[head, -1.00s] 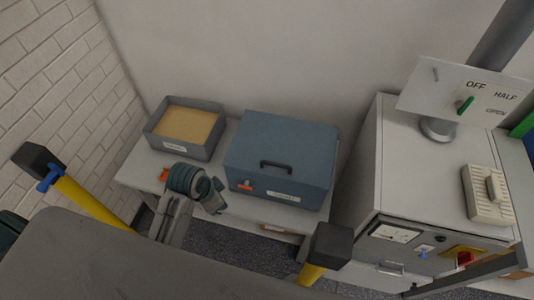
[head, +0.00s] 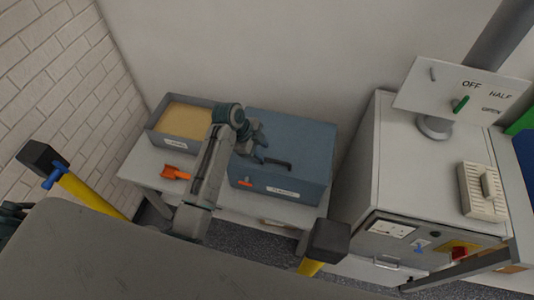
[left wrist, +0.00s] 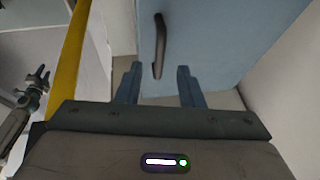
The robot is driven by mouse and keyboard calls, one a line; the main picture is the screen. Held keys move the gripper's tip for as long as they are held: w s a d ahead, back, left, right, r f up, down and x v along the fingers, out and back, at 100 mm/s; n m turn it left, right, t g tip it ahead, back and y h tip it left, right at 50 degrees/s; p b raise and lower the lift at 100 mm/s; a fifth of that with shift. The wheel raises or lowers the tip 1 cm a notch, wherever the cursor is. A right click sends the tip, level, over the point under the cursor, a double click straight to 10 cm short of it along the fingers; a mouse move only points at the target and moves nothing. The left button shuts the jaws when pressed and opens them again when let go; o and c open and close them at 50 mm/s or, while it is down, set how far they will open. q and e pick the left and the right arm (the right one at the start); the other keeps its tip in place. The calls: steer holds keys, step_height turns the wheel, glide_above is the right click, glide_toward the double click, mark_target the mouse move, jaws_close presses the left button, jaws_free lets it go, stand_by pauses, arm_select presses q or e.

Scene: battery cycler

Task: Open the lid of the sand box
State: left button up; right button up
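A blue-grey box (head: 300,150) with a shut lid, a dark handle (head: 280,163) and a pale label stands on the white table. A small red-orange piece (head: 245,183) shows on its front. My left gripper (head: 254,147) is over the lid's left part, close to the handle. In the left wrist view, my left gripper (left wrist: 158,86) is open, with its two fingers apart and nothing held. The handle (left wrist: 160,45) appears ahead, between the fingertips in the picture; contact cannot be told.
An open grey bin (head: 152,143) of sand-coloured fill stands left of the box. An orange object (head: 176,173) lies before it. A white cabinet (head: 390,170) stands right. Yellow posts (head: 90,196) with dark caps flank the front.

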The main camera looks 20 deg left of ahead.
mark_target(267, 160)
arm_select(q)
steer(key=shift+p+x, duration=0.6)
steer(key=shift+x, duration=2.1)
jaws_close()
